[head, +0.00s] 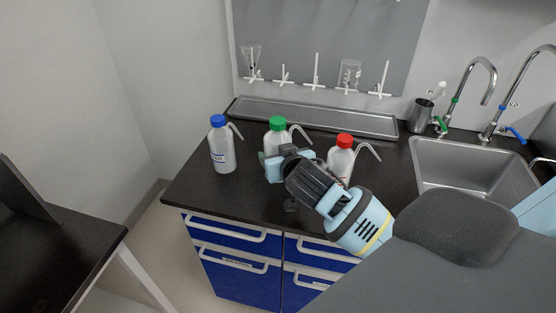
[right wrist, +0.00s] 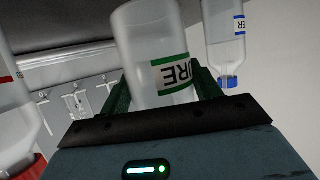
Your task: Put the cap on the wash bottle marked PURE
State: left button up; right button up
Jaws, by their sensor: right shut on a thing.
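The wash bottle marked PURE (head: 277,140) is white and translucent, with a green cap (head: 277,123) and bent spout at its top. In the right wrist view the bottle (right wrist: 150,45) shows a green-edged label (right wrist: 172,74) with the letters "URE" in sight. My right gripper (head: 274,164) is shut on this bottle, with a dark green finger on either side of it in the right wrist view. The gripper hides the bottle's lower part in the head view, so I cannot tell whether it touches the counter. My left gripper is not in view.
A blue-capped bottle (head: 222,150) stands left and a red-capped bottle (head: 341,160) close at right on the black counter (head: 205,196). Behind are a metal tray (head: 315,118) and a drying rack (head: 316,70). A sink (head: 465,160) lies right. The counter's front left is clear.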

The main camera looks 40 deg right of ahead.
jog(key=shift+w+d, duration=0.45)
jog(key=shift+w, duration=0.3)
jog(key=shift+w+d+f, duration=0.1)
jog(key=shift+w+f, duration=0.1)
jog(key=shift+f, duration=1.55)
jog(key=shift+f, duration=0.15)
jog(key=o, duration=0.4)
jog(key=shift+f, duration=0.15)
jog(key=shift+c, duration=0.2)
jog(key=o, duration=0.4)
